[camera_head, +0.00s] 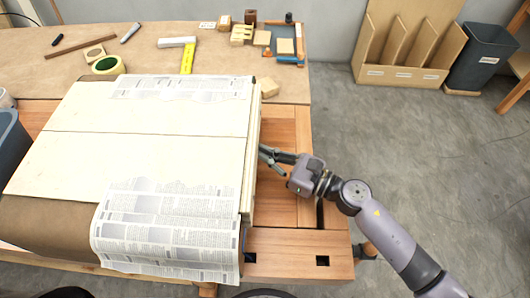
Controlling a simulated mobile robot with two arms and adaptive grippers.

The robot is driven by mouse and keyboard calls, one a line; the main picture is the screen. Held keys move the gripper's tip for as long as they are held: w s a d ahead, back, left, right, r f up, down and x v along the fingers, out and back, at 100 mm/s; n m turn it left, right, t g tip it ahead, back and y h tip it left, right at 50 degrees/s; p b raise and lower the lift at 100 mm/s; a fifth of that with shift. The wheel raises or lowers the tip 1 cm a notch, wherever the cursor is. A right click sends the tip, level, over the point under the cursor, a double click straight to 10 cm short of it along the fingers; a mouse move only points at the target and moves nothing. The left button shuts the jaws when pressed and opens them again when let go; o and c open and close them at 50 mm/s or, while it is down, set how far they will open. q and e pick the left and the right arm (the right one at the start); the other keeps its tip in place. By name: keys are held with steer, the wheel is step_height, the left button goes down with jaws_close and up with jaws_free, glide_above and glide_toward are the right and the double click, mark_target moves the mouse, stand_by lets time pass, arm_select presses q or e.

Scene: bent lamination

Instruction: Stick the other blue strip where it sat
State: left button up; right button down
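No blue strip can be made out clearly; a small dark bluish patch (249,257) shows at the front right corner of the stack, too small to name. The pale board stack (150,118) lies on the bench, with newspaper sheets (165,225) over its front right part and along its back edge. My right gripper (265,157) is at the stack's right side edge, its fingers spread and pointing left. It looks empty; whether it touches the edge I cannot tell. My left gripper is not in view.
A tape roll (108,65), a yellow and white tool (187,58) and several wood blocks lie at the back of the bench. A wooden rack (405,50) and a dark bin (480,55) stand on the floor behind. The floor at right is clear.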

steer(key=c, duration=1.7)
jaws_free()
steer(key=shift+a, duration=0.1)
steer(key=shift+d+f+b, duration=0.1)
steer(key=shift+d+b, duration=1.65)
steer(key=shift+d, duration=1.8)
